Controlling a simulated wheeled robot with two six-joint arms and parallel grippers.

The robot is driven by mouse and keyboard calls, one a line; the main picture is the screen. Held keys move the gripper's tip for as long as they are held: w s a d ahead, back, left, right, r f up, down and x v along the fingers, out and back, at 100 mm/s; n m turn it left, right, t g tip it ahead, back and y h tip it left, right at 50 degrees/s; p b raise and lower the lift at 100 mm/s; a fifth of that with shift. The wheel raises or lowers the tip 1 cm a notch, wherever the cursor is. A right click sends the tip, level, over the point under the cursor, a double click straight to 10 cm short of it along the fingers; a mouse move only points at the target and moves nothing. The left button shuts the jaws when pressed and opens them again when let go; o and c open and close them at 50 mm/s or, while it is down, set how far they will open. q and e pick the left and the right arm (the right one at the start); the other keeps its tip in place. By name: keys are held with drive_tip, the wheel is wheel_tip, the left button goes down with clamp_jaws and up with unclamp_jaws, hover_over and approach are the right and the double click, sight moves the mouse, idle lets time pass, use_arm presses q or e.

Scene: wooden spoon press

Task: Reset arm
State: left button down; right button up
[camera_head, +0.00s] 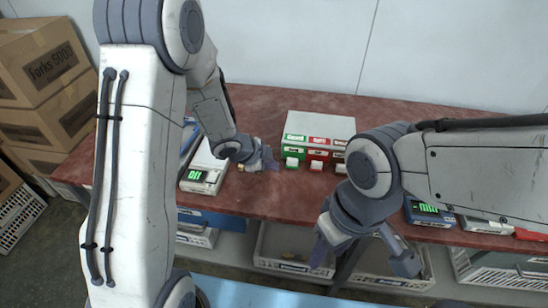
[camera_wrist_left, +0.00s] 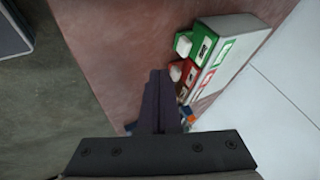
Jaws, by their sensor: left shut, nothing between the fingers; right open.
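My left gripper (camera_head: 270,163) is shut and empty above the red table, left of the white press box. In the left wrist view its dark fingers (camera_wrist_left: 160,100) are together, with nothing between them. My right gripper (camera_head: 365,258) is open and empty, pointing down in front of the table's front edge. The white box (camera_head: 320,123) has green and red labelled blocks on its front. Its right part is hidden behind my right arm. The box also shows in the left wrist view (camera_wrist_left: 232,50), to the right of the left fingers.
The red table (camera_head: 265,105) has free surface behind and left of the box. A device with a green display (camera_head: 198,176) lies left of my left gripper. Another green display device (camera_head: 428,214) is at the right. Grey crates (camera_head: 290,250) stand under the table. Cardboard boxes (camera_head: 45,65) are stacked at left.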

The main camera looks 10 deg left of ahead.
use_arm(q)
drive_tip(key=s+d+r+n+y, duration=0.2)
drive_tip(key=s+r+n+y, duration=0.25)
drive_tip(key=s+r, duration=0.4)
drive_tip(key=s+d+r+n+g, duration=0.1)
drive_tip(key=s+r+n+g, duration=0.1)
drive_tip(key=s, duration=0.8)
drive_tip(key=s+d+r+n+g, duration=0.2)
drive_tip(key=s+r+n+g, duration=0.1)
drive_tip(key=s, duration=0.7)
drive_tip(key=shift+s+g+h, duration=0.35)
drive_tip(key=shift+g+h, duration=0.05)
drive_tip(key=shift+h, duration=0.05)
drive_tip(key=shift+f, duration=0.1)
